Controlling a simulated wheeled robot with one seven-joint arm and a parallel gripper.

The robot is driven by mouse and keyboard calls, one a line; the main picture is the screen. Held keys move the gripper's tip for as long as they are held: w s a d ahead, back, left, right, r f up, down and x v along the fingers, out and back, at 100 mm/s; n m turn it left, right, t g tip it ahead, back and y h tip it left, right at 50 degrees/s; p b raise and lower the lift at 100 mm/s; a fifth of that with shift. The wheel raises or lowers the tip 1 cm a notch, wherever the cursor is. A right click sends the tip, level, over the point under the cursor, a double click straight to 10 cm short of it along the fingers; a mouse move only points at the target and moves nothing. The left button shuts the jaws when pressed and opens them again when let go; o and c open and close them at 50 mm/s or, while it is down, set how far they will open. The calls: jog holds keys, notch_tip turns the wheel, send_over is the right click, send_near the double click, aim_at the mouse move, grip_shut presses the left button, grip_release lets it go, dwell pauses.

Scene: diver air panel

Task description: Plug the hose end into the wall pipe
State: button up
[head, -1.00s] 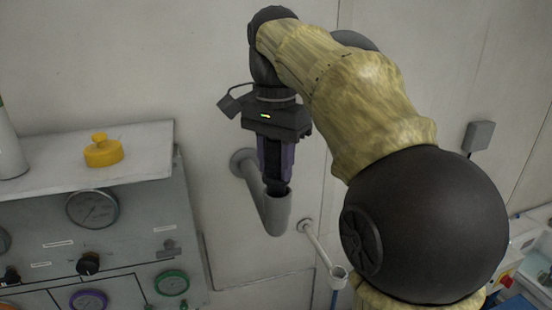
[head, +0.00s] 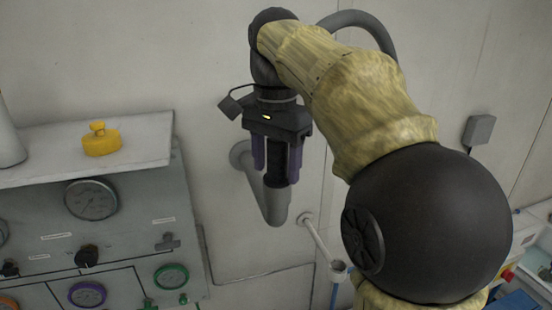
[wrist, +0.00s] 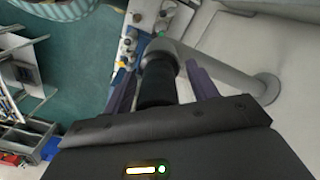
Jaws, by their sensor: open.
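The hose end (head: 279,160) is a black cylinder, roughly upright, with its lower tip at the mouth of the grey wall pipe (head: 277,207). I cannot tell how deep it sits in it. My gripper (head: 277,168) points down with its purple fingers spread on either side of the hose end, apart from it. In the wrist view, the black hose end (wrist: 157,86) stands between the fingers (wrist: 160,88), in line with the wall pipe (wrist: 228,79). A grey hose (head: 372,24) arcs behind my arm; its link to the hose end is hidden.
A thinner wall pipe (head: 318,240) with a cup-like end is at the lower right of the wall pipe. A gauge panel (head: 135,215) stands to the left, with a yellow object (head: 101,141) on its top. A grey box (head: 478,130) is on the wall at right.

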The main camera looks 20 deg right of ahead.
jog(key=shift+r+p, duration=0.4)
jog(key=shift+r, duration=3.3)
jog(key=shift+w+d, duration=0.1)
